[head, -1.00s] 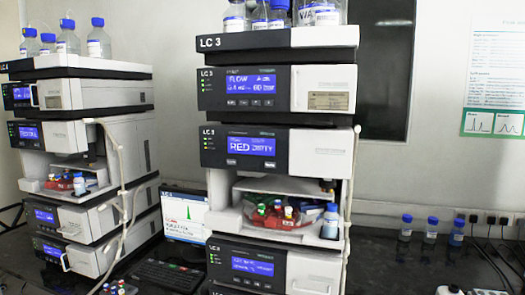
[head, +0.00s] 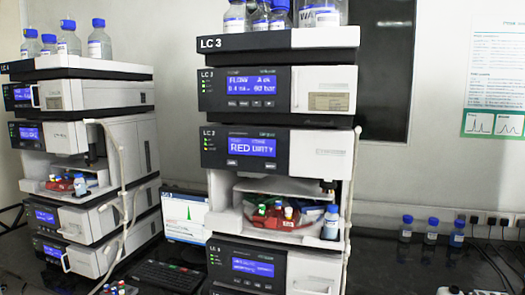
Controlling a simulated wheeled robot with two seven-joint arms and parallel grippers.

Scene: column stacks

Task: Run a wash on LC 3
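The LC 3 stack (head: 225,43) stands in the centre of the head view, with its name on the top tray. Its upper module has a lit blue display (head: 251,86) with "FLOW" and a pressure figure near 60 bar, partly blurred. The module below has a display (head: 251,147) that seems to read "RED DIRTY". Below it an open compartment holds a tray with red, green, white and blue capped vials (head: 288,212), and a blue-capped bottle (head: 331,224) at its right. Neither of my grippers is in view.
Another stack, seemingly LC 4 (head: 75,95), stands at the left. A monitor (head: 184,214) and keyboard (head: 168,276) sit between the stacks. Several blue-capped bottles (head: 267,14) stand on LC 3. More bottles (head: 431,230) stand on the dark bench at the right, near cables.

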